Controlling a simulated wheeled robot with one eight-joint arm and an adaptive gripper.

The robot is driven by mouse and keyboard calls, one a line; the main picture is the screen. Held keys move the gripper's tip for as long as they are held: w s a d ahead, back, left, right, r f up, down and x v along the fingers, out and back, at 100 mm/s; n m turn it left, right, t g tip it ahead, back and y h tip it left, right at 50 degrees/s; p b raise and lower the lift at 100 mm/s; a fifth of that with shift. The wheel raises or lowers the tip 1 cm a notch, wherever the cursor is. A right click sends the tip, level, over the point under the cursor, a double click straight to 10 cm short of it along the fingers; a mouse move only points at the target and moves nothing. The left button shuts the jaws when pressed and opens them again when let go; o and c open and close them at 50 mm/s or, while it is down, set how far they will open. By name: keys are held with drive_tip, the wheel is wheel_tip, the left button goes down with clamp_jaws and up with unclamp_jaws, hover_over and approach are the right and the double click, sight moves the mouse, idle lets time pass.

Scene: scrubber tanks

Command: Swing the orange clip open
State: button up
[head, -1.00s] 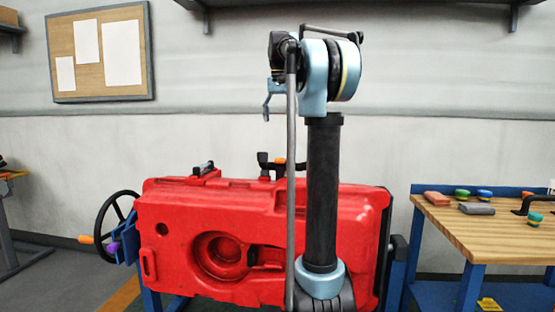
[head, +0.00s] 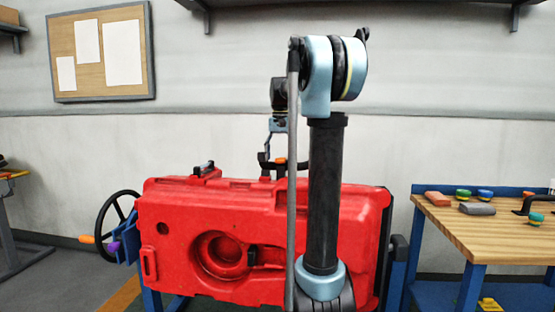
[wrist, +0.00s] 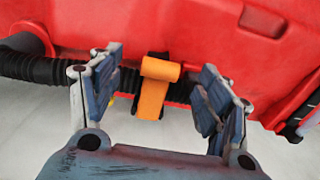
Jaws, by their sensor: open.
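The orange clip (wrist: 155,85) sits on a black corrugated hose (wrist: 45,68) beside the red tank (wrist: 180,28). In the head view the clip (head: 281,161) is a small orange spot on top of the red tank (head: 170,215). My gripper (wrist: 160,66) is open and empty, one finger left of the clip and one right of it. Neither finger appears to touch the clip. In the head view my gripper (head: 270,148) points down just above the clip, and its fingertips are hard to make out against the black fittings.
A black handwheel (head: 117,215) with an orange knob stands left of the tank. At right is a wooden workbench (head: 490,230) with several small objects. A second black fitting (head: 204,168) sits on the tank's top left.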

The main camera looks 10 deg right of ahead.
drive_tip(key=shift+f, duration=0.3)
drive_tip(key=c, duration=1.5)
drive_tip(key=shift+c, duration=0.2)
drive_tip(key=shift+r, duration=0.1)
